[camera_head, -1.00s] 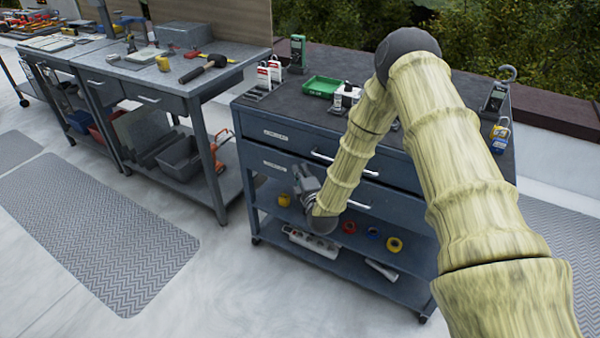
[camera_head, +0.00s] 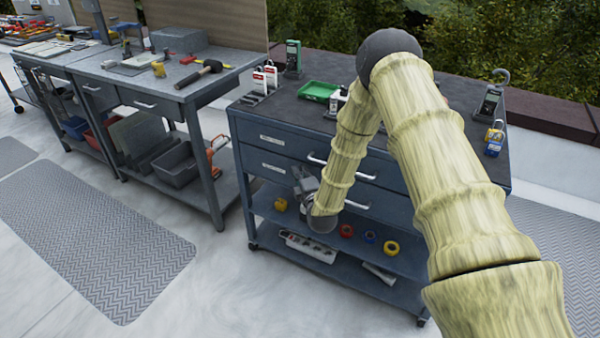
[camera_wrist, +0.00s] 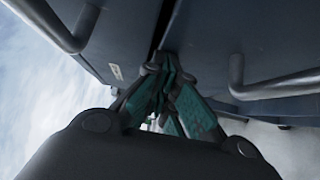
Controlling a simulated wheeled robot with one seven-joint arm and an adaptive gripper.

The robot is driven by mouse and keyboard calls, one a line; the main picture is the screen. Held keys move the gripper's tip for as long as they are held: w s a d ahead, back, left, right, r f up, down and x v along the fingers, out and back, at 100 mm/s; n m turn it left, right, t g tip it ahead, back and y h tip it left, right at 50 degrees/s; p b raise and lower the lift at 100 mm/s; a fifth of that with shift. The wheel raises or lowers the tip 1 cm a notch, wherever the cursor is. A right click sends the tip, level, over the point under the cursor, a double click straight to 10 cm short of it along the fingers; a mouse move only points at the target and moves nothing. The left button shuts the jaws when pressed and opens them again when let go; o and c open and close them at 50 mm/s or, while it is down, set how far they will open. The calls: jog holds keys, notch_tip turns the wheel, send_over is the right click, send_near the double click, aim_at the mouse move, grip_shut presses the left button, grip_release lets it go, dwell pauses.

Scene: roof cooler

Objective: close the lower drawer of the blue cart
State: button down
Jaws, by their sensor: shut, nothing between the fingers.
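The blue cart (camera_head: 300,143) stands in front of me with two drawers above open shelves. Its lower drawer (camera_head: 273,167) has a label and a bar handle (camera_head: 357,206), partly hidden by my arm. The drawer front looks close to flush with the upper drawer (camera_head: 270,139), though a small gap cannot be ruled out. My gripper (camera_head: 304,180) is at the lower drawer's front, left of its handle. In the wrist view my gripper (camera_wrist: 168,95) is shut and empty, its fingertips by a dark seam between two blue fronts with bar handles. Contact cannot be told.
A green tray (camera_head: 320,90) and meters stand on the cart top. Tape rolls (camera_head: 391,248) and a power strip (camera_head: 310,247) lie on the shelves below. A workbench (camera_head: 165,90) stands to the left. Floor in front is clear, with a grey mat (camera_head: 95,240).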

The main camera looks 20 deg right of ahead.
jog(key=s+a, duration=0.3)
jog(key=s, duration=0.9)
jog(key=shift+s+a, duration=0.3)
jog(key=shift+a, duration=0.05)
